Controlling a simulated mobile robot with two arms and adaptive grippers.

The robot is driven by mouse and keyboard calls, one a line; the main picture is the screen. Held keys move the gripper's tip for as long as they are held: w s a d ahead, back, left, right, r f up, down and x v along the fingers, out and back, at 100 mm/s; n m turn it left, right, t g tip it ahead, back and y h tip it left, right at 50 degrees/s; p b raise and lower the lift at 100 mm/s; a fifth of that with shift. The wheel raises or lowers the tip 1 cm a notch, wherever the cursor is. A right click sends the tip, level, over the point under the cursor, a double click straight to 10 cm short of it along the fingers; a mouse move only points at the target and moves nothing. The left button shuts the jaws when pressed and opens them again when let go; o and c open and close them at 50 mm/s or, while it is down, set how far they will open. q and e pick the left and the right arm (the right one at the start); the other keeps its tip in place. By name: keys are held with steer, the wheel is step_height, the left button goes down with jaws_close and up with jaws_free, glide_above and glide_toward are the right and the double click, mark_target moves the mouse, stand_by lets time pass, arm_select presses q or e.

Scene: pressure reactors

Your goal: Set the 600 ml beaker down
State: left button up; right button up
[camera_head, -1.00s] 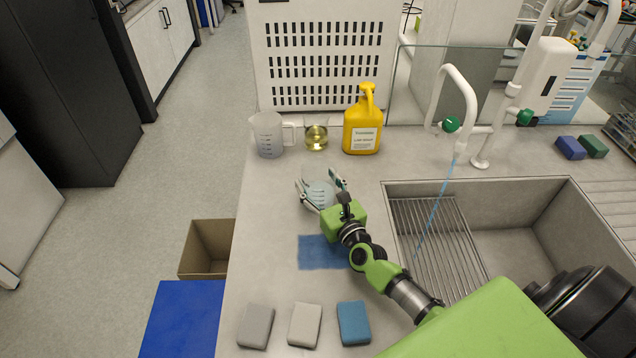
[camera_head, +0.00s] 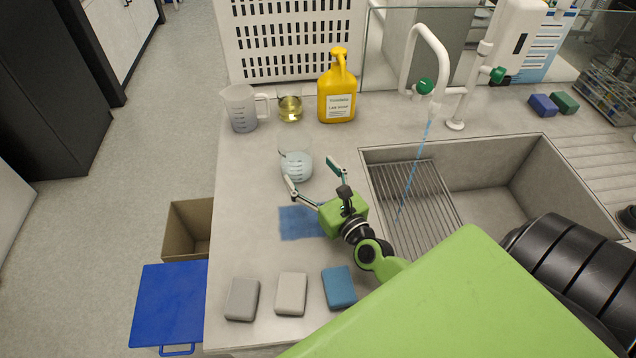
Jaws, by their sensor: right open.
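The 600 ml beaker (camera_head: 296,166) is clear glass with pale markings. In the head view it stands upright on the grey counter, left of the sink and behind the blue cloth. My right gripper (camera_head: 313,177) is open, with its fingers spread wide in front of the beaker and a gap between its palm and the glass. One fingertip lies close to the beaker's lower left; I cannot tell whether it touches. My left gripper does not show.
A plastic jug (camera_head: 241,109), a small beaker of yellow liquid (camera_head: 290,108) and a yellow bottle (camera_head: 337,93) stand behind. A blue cloth (camera_head: 299,222) lies in front. Several sponges (camera_head: 291,293) lie near the front edge. Water runs from the tap into the sink (camera_head: 480,190).

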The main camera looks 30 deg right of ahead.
steer(key=shift+s+b, duration=0.3)
steer(key=shift+s, duration=1.35)
steer(key=shift+r, duration=0.1)
